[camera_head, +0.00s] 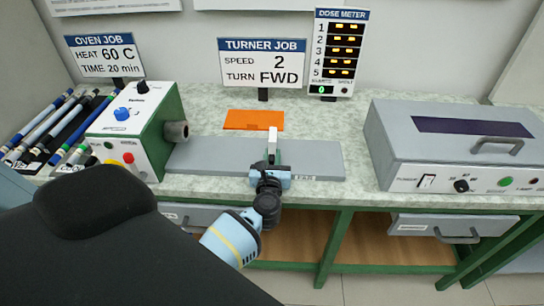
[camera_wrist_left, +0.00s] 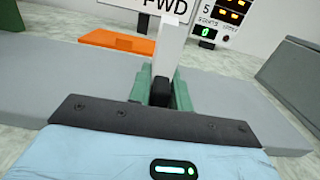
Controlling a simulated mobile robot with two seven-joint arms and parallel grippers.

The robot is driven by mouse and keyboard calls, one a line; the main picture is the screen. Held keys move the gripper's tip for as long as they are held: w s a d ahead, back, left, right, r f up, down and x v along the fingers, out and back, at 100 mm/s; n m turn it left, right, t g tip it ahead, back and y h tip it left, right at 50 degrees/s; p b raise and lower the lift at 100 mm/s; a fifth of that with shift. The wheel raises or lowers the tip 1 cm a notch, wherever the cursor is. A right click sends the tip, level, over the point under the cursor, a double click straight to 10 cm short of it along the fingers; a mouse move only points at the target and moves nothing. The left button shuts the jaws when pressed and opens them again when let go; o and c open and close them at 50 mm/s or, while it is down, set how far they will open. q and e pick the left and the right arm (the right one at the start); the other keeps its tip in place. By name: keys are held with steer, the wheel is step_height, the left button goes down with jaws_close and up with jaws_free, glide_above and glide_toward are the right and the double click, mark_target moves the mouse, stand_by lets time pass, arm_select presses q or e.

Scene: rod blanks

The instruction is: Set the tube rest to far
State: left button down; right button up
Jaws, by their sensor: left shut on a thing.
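The tube rest (camera_head: 272,140) is a pale upright post standing on the grey bed (camera_head: 215,157) of the turner, well to the right of the turner's spindle. It also shows in the left wrist view (camera_wrist_left: 171,45), rising just beyond the fingers. My left gripper (camera_head: 271,168) reaches over the bed's front edge. In the left wrist view its green fingers (camera_wrist_left: 161,92) are shut on the dark lower part of the tube rest. The rest's foot is hidden by the gripper. My right gripper is not in view.
The turner's control box (camera_head: 130,135) stands left of the bed. An orange mat (camera_head: 252,120) lies behind the bed. Several rods (camera_head: 62,125) lie at far left. A grey oven (camera_head: 455,140) stands at right. A job sign (camera_head: 262,62) and dose meter (camera_head: 338,52) stand behind.

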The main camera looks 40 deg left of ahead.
mark_target(307, 164)
arm_select(q)
steer(key=shift+d, duration=0.1)
